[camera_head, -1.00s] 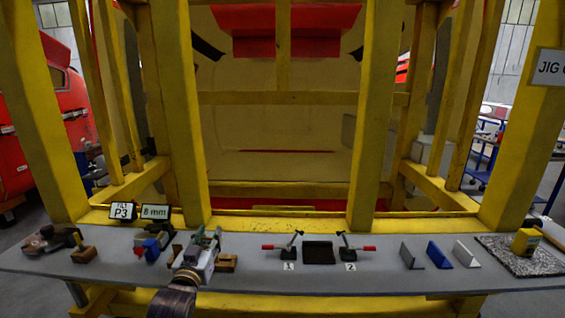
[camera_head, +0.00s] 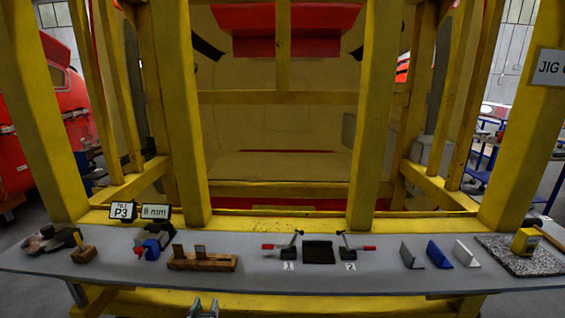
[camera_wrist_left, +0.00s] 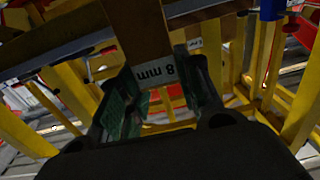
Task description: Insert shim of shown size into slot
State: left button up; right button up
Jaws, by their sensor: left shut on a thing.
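My left gripper (camera_head: 203,304) is at the bottom edge of the head view, in front of the bench, with only its fingertips showing. In the left wrist view, the fingers (camera_wrist_left: 156,90) are shut on a brown shim (camera_wrist_left: 140,32) with a white "8 mm" label, which appears upside down. A wooden rack (camera_head: 203,263) on the bench has two upright brown shims (camera_head: 178,250) in it. Small signs show "P3" (camera_head: 122,211) and "8 mm" (camera_head: 155,211). I cannot make out the slot. My right gripper is not in view.
Yellow jig posts (camera_head: 375,120) stand behind the grey bench (camera_head: 330,282). On it are a blue tool (camera_head: 152,247), two red-handled clamps marked 1 and 2, a dark plate (camera_head: 319,252), several angled pieces (camera_head: 438,255) and a yellow item (camera_head: 525,240) on a speckled slab.

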pick_arm(q)
jog(key=s+f, duration=0.2)
jog(key=f, duration=0.1)
jog(key=shift+s+f, duration=0.2)
jog(key=shift+s, duration=0.2)
jog(key=shift+w+r, duration=0.1)
